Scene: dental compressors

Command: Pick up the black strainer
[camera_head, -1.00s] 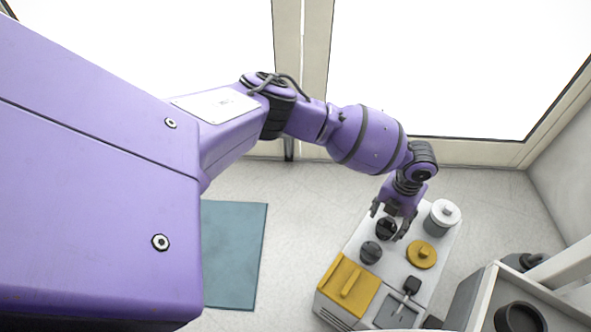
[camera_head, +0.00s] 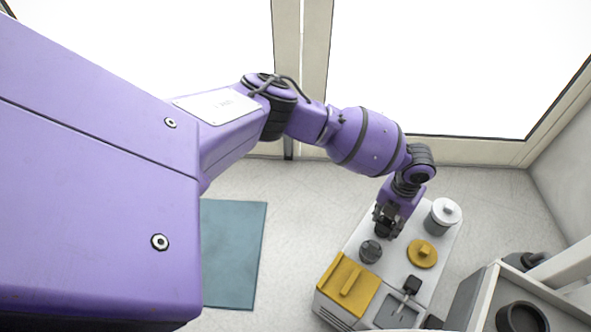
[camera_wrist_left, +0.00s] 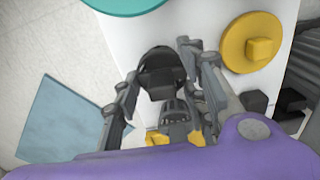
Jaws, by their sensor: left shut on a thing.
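The black strainer (camera_wrist_left: 160,70) is a dark round piece with a raised middle grip, seen between the fingers in the left wrist view. In the head view only a dark part of it (camera_head: 382,232) shows under the fingers. My left gripper (camera_head: 388,218) points down at the white top and is shut on the strainer. Its fingers (camera_wrist_left: 159,76) stand on either side of the grip in the wrist view. I cannot tell whether the strainer still touches the top. My right gripper is not in view.
The white unit top (camera_head: 408,262) also bears a dark round knob-like piece (camera_head: 370,251), a yellow round lid (camera_head: 422,254), a grey canister with a white lid (camera_head: 443,216) and a yellow panel (camera_head: 347,286). A grey bin (camera_head: 492,297) stands right. A blue mat (camera_head: 235,255) lies left.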

